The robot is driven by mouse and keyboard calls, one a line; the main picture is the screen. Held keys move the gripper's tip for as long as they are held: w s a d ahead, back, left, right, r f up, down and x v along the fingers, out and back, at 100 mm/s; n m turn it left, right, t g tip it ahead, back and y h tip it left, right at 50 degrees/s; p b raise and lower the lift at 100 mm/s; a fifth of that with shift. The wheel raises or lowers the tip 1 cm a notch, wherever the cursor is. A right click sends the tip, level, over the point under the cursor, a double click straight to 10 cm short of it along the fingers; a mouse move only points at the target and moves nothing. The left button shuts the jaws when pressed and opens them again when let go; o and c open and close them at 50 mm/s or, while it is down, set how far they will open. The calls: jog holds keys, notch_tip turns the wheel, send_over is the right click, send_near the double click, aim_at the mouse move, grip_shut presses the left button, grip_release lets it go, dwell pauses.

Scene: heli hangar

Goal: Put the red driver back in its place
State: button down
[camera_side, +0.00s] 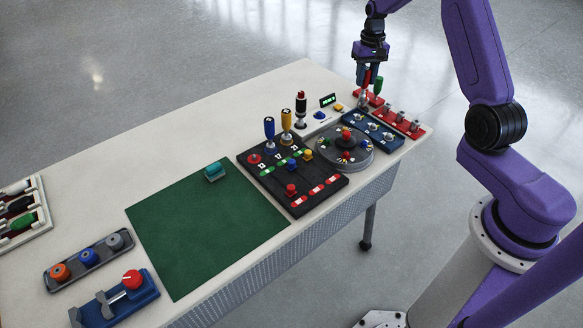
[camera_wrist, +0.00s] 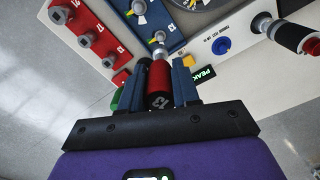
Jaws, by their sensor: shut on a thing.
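My gripper (camera_wrist: 158,85) is shut on the red driver (camera_wrist: 158,76), whose dark end cap faces the wrist camera. In the side view my gripper (camera_side: 367,88) is above the far right end of the table, with the red driver's handle partly hidden by the fingers. The driver's metal tip points down at the blue tray's (camera_wrist: 190,12) near end; I cannot tell whether it touches. A blue driver (camera_side: 269,128) and a yellow driver (camera_side: 286,122) stand upright at the back edge of the black board (camera_side: 250,170).
A red tray (camera_side: 414,129) of grey parts lies beside the blue tray. Nearby are a round grey turntable (camera_side: 325,160), a torque tester with an upright black-and-red tool (camera_side: 300,112) and a small display (camera_side: 328,100). The green mat (camera_side: 205,235) is mostly clear.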

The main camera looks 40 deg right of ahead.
jog(key=shift+r, duration=0.1)
notch_tip(320, 180, up, 11)
jog(key=w+a+n, duration=0.3)
jog(key=a+n, duration=0.2)
jog(key=a, duration=0.3)
jog(key=w+a+n, duration=0.3)
jog(key=a+n, duration=0.2)
jog(key=a, duration=0.3)
jog(key=n, duration=1.3)
send_over(255, 155)
notch_tip(255, 155, down, 11)
jog(key=shift+w+f, duration=0.1)
jog(key=shift+f, duration=2.75)
jog(key=shift+f, duration=1)
jog(key=c, duration=0.7)
grip_release()
jog(key=shift+c, duration=0.2)
